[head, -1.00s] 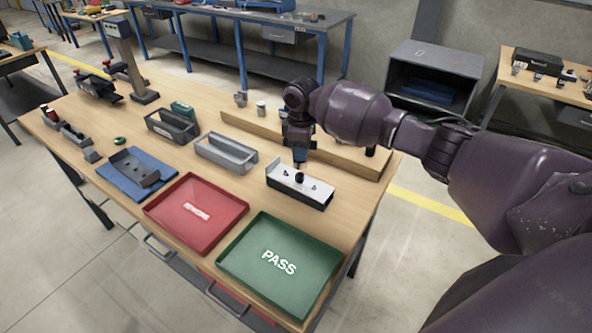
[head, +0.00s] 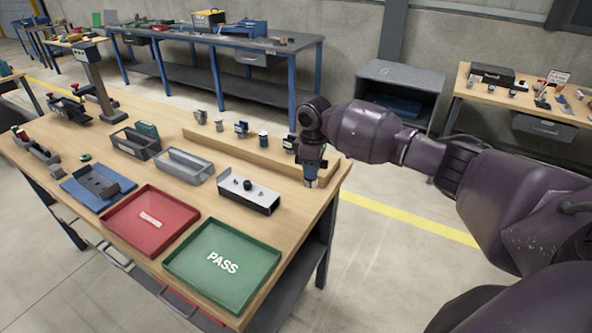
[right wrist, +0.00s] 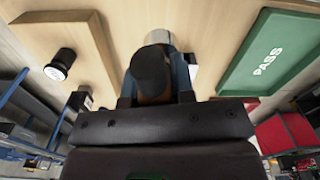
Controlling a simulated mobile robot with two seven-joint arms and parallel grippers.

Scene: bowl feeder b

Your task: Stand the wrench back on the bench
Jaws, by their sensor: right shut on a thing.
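My right gripper (head: 312,172) is low over the right end of the wooden bench (head: 215,222), right of the white-topped fixture (head: 245,192). It is shut on the wrench. In the right wrist view the wrench shows as a dark rounded body (right wrist: 152,70) with a pale metal end, between the blue fingers of the gripper (right wrist: 160,85). In the head view only a small pale tip of it (head: 310,184) shows under the fingers. The wrench looks about upright. I cannot tell whether its tip touches the bench. My left gripper is not in view.
A raised wooden ledge (head: 230,145) runs behind the gripper, with several small parts on it. The green PASS tray (head: 194,252) and the red tray (head: 122,212) lie at the front. A grey bin (head: 187,168) is left of the fixture. The bench's right edge is close.

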